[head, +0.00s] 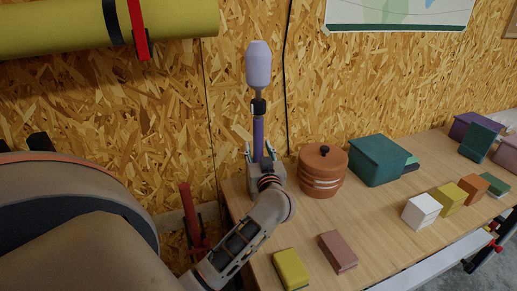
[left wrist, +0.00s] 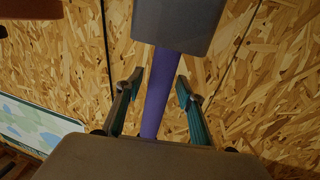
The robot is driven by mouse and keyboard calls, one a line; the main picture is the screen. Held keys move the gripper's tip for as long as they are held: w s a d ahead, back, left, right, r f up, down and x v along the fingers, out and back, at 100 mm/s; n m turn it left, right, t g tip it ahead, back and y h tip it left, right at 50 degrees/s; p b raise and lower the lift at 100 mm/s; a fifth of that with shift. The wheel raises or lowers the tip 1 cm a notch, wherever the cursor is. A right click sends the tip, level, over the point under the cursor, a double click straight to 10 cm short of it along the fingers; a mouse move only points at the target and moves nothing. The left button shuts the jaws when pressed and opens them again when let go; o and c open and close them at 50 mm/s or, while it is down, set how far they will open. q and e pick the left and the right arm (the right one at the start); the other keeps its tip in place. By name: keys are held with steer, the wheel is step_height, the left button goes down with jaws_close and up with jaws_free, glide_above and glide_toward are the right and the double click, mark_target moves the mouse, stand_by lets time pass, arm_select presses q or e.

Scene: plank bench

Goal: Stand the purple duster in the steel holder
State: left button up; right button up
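The purple duster stands upright in the head view, with a pale lavender head (head: 259,64), a black collar and a purple handle (head: 258,138). My left gripper (head: 260,154) is around the lower handle. In the left wrist view, the fingers (left wrist: 160,88) stand either side of the handle (left wrist: 160,95) with a visible gap on each side. A grey block, seemingly the steel holder (left wrist: 178,22), is at the top there. The handle's end disappears at its edge; I cannot tell how deep it sits. In the head view my gripper mostly hides the holder. My right gripper is not in view.
A terracotta pot (head: 321,171) stands close right of my left gripper, with a teal box (head: 377,160) beyond. A yellow block (head: 291,270), a brown block (head: 338,251) and a white cube (head: 421,211) lie nearer. The chipboard wall (head: 340,90) is close behind.

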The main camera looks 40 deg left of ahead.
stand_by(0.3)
arm_select(q)
steer(key=shift+s+d, duration=0.1)
steer(key=v, duration=1.1)
steer(key=shift+s+d, duration=0.2)
steer(key=shift+d, duration=0.15)
steer(key=shift+r, duration=0.15)
